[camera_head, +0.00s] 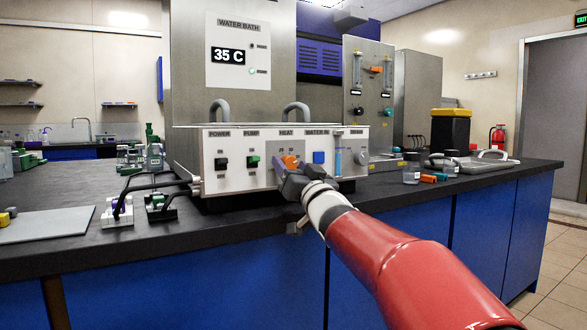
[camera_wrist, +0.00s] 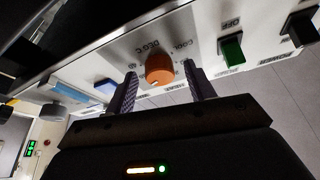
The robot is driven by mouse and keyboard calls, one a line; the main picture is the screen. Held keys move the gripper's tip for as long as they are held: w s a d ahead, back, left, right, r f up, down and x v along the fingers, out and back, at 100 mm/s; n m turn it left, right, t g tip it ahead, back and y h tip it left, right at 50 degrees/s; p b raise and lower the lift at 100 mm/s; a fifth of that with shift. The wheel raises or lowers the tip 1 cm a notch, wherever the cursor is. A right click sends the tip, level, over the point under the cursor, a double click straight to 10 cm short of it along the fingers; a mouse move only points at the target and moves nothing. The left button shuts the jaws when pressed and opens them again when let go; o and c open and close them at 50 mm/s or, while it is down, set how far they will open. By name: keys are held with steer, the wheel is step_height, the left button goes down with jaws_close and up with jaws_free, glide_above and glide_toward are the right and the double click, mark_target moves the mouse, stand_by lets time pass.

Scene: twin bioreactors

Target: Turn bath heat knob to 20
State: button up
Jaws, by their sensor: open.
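The orange heat knob (camera_head: 290,161) is on the white front panel of the water bath (camera_head: 237,177), under the label HEAT. In the wrist view the knob (camera_wrist: 159,68) sits between the two fingers of my gripper (camera_wrist: 160,84), with a visible gap on each side. My gripper (camera_head: 291,177) is open in front of the panel and partly hides the knob's lower part in the head view. The display (camera_head: 228,56) above reads 35 C. I cannot read the knob's exact setting.
The black power switch (camera_head: 221,163) and green pump switch (camera_head: 253,161) are left of the knob. The blue water-in control (camera_head: 319,157) is close on the right. Jars (camera_head: 411,168) stand on the black bench to the right.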

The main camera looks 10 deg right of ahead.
steer(key=c, duration=1)
